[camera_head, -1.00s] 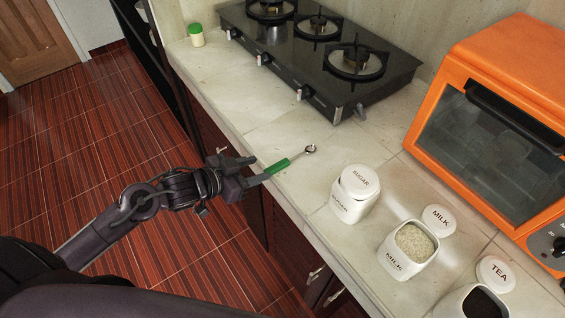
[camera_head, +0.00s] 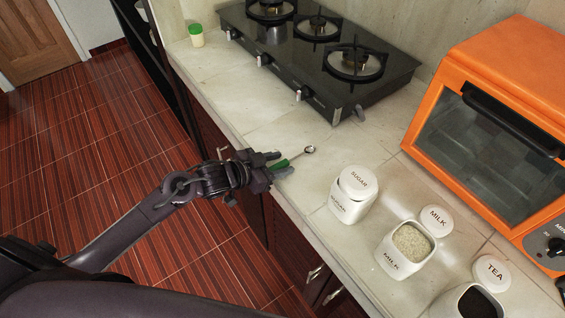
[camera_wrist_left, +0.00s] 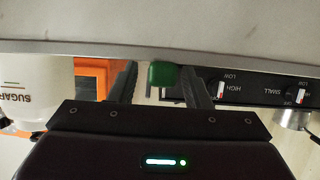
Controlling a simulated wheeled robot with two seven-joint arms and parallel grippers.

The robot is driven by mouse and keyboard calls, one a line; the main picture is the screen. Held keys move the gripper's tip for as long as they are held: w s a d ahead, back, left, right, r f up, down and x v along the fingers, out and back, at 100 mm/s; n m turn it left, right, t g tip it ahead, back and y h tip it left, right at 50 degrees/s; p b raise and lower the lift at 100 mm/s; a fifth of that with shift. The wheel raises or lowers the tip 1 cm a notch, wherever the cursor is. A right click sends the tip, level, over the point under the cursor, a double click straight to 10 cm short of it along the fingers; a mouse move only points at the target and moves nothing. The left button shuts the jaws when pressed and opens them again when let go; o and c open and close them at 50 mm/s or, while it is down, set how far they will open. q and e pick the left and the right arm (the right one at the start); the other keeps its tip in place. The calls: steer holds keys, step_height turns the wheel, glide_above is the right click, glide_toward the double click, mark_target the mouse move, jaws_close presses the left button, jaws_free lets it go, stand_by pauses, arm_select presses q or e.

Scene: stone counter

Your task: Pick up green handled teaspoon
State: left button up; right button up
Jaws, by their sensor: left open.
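The green handled teaspoon (camera_head: 296,157) lies on the stone counter near its front edge, its metal bowl pointing away toward the stove. My left gripper (camera_head: 280,164) is open at the handle end, with its fingers to either side of the green handle. In the left wrist view the handle's green end (camera_wrist_left: 162,74) shows between the two open fingers (camera_wrist_left: 160,84), closer to the finger on the right. Whether a finger touches the handle cannot be told. My right gripper is in neither view.
A black gas stove (camera_head: 318,55) stands behind the spoon. A closed sugar jar (camera_head: 350,204), an open milk jar (camera_head: 396,259) and an open tea jar (camera_head: 460,303) stand to the right, with lids beside them. An orange oven (camera_head: 490,130) is at the right.

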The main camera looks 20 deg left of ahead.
arm_select(q)
steer(key=shift+c, duration=0.4)
jaws_close()
